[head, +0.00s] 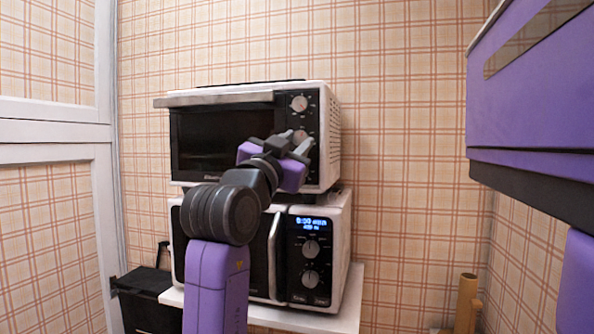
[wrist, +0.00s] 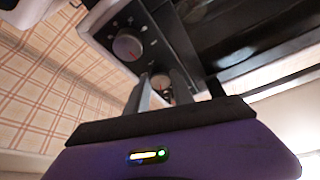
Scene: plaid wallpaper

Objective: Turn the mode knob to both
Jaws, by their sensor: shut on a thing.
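A white toaster oven (head: 327,115) with a dark glass door and a black control panel stands on top of a microwave. Its upper knob (head: 299,103) is clear of my gripper. My gripper (head: 298,143) reaches the panel below that knob, its fingers shut around another round knob (head: 300,136), which is partly hidden. In the wrist view, my gripper (wrist: 163,88) has this silver knob (wrist: 160,82) between its two grey fingers. A second knob (wrist: 127,46) with marks around it sits beside it, untouched. The labels are too small to read, so the knob's setting cannot be told.
The microwave (head: 343,232) below has a lit blue display and two knobs. A white shelf (head: 350,310) carries both. A purple cabinet (head: 530,95) juts in at the upper right. A black box (head: 150,290) stands at lower left.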

